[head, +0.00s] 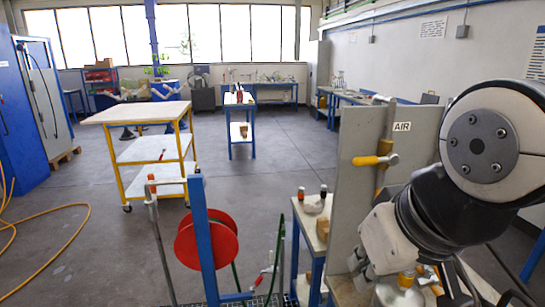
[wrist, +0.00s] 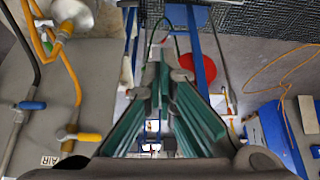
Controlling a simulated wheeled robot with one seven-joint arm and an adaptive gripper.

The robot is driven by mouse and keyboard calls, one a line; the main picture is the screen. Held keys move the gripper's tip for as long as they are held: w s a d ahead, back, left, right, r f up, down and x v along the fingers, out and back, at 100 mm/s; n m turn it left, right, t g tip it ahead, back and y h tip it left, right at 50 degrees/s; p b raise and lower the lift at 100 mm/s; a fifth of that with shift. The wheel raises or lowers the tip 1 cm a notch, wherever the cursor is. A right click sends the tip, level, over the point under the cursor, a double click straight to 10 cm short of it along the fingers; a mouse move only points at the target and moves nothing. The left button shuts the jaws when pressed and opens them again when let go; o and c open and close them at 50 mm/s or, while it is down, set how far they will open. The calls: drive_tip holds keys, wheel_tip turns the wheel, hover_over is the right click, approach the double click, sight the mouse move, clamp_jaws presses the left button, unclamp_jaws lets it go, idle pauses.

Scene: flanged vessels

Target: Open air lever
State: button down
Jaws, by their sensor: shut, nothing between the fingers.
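The air lever is a yellow handle (head: 368,160) on a brass valve, mounted on a grey upright panel (head: 350,205) below the AIR label (head: 402,126). It points left, crosswise to its pipe. In the wrist view the yellow lever (wrist: 88,137) is at the lower left, near the AIR label (wrist: 49,160), and lies across the yellow pipe. My gripper (wrist: 160,75), with green-sided fingers, is shut and empty. It is to the right of the lever in the wrist view, apart from it. I cannot make out its fingertips in the head view.
A blue-handled valve (wrist: 32,105) sits on a grey pipe on the same panel. A red hose reel (head: 208,243) on a blue post stands left of the panel. A small table (head: 310,225) is beside the panel. A yellow-framed cart (head: 135,113) stands farther back, with open floor around it.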

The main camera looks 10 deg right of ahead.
drive_tip(key=c, duration=1.8)
unclamp_jaws()
drive_tip(key=shift+w, duration=0.1)
drive_tip(key=o, duration=0.4)
drive_tip(key=shift+w+d, duration=0.2)
drive_tip(key=shift+w, duration=0.15)
drive_tip(key=n+g+h+b, duration=0.2)
drive_tip(key=n+g+h, duration=0.5)
drive_tip(key=n+h, duration=0.9)
approach(366, 161)
drive_tip(key=d+p, duration=0.1)
drive_tip(key=d, duration=0.2)
drive_tip(key=d+f+m+h+p, duration=0.1)
drive_tip(key=d, duration=0.3)
drive_tip(key=d+f+h+p, duration=0.1)
drive_tip(key=d, duration=0.2)
drive_tip(key=shift+w+d+f+m, duration=0.1)
drive_tip(key=shift+d+f+m, duration=0.1)
drive_tip(key=shift+d+m, duration=0.15)
